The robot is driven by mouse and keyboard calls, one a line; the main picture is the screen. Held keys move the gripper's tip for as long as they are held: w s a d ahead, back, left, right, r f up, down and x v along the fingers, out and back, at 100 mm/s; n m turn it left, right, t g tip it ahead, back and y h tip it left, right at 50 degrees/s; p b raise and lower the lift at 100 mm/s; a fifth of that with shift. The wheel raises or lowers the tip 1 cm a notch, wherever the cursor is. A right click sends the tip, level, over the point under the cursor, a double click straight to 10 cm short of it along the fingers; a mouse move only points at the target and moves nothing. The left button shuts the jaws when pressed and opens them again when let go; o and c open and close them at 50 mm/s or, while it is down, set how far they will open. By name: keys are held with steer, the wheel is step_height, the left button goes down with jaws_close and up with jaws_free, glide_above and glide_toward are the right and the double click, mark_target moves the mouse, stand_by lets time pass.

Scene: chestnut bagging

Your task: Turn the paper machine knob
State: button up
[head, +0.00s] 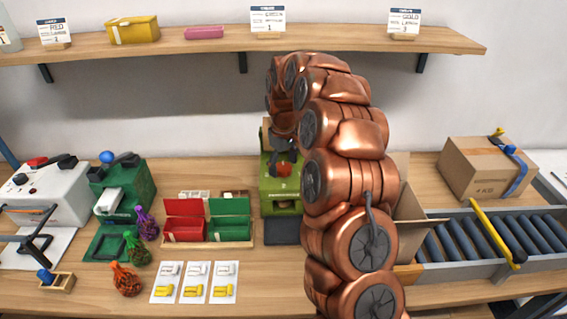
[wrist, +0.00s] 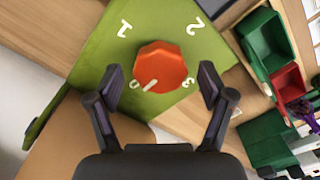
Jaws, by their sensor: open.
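The paper machine (head: 282,199) is a lime-green box on the table, partly hidden by my arm in the head view. Its orange-red knob (wrist: 160,66) sits on a green face (wrist: 105,57) marked 0, 1, 2 and 3 in the wrist view. The white pointer line on the knob points near the 0. In the head view the knob (head: 284,169) shows just below my gripper (head: 283,148). In the wrist view my gripper (wrist: 161,84) is open, with one finger on each side of the knob's lower part and visible gaps between; contact is not visible.
Red and green bins (head: 208,229) stand left of the machine, with colored mesh bags (head: 126,279) and label cards (head: 195,282) nearby. An open carton (head: 408,225) and a roller conveyor (head: 480,238) are at right. A shelf (head: 200,45) runs above.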

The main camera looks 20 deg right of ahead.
steer(key=shift+f, duration=0.2)
steer(key=c, duration=1.2)
